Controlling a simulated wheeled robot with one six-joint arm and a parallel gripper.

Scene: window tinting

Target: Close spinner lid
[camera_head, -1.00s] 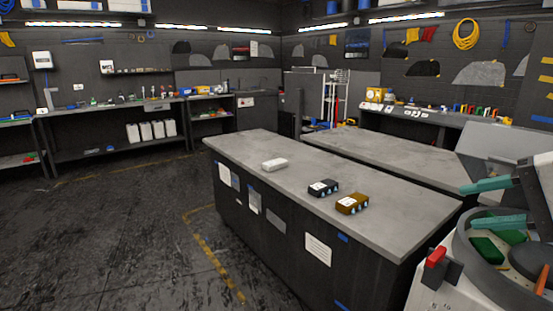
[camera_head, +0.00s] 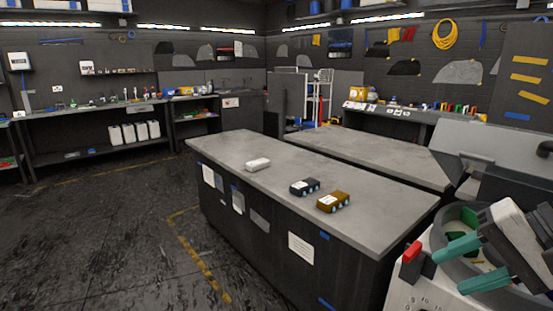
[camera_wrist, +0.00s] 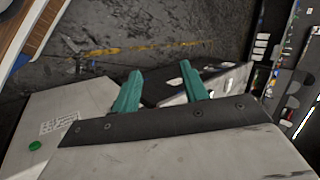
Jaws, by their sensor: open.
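The spinner (camera_head: 398,287) stands at the lower right in the head view, pale-bodied with a round grey drum. Its lid, a broad light grey panel (camera_head: 485,148), is raised and tilted behind the drum. The wrist view shows the same open fingers (camera_wrist: 160,68); I cannot make out the lid there.
A red switch (camera_head: 411,252) sticks up at the spinner's left corner. A long grey-topped workbench (camera_head: 290,165) stands to the left, bearing a white block (camera_head: 257,164), a black block (camera_head: 304,187) and a brown block (camera_head: 333,201). Dark floor (camera_head: 100,240) at far left is open.

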